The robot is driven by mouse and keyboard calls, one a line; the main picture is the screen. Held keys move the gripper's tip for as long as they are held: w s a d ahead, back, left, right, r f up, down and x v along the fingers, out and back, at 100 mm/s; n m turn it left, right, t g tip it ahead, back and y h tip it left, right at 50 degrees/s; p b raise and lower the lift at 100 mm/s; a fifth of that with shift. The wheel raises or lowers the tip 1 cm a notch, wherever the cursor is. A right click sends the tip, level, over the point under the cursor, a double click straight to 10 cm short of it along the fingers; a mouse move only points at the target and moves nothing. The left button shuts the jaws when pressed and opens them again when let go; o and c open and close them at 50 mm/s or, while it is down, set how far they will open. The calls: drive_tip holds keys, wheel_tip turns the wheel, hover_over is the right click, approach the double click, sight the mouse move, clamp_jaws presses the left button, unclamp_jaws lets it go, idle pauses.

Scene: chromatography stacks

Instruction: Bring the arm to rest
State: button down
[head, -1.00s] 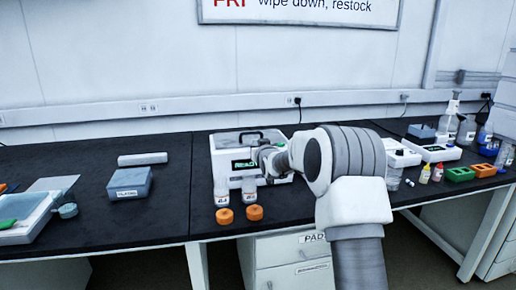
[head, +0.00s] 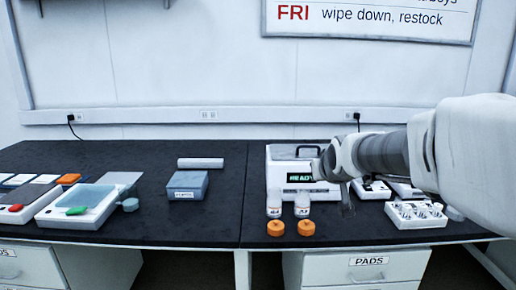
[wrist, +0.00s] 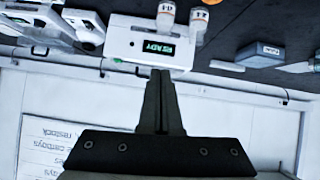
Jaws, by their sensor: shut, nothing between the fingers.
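My gripper (head: 347,208) is small and partly hidden by my arm in the head view. It hangs just right of the white device with the green READY display (head: 300,178), over the bench. In the wrist view, which is upside down, the two dark fingers (wrist: 160,76) are together with nothing between them. The READY device (wrist: 150,46) lies beyond their tips. My arm reaches in from the right edge of the head view.
A white tray (head: 416,222) holding several small items is right of my gripper. The black bench (head: 215,228) is clear left of the caps.

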drive_tip(key=s+a+f+g+p, duration=0.1)
drive_tip(key=s+f+g, duration=0.2)
drive_tip(key=s, duration=1.2)
drive_tip(key=s+f+g, duration=0.2)
drive_tip(key=s, duration=1.3)
wheel_tip(320, 180, up, 21)
drive_tip(key=p, duration=2.2)
drive_tip(key=shift+r+m, duration=0.2)
drive_tip(key=shift+m, duration=0.1)
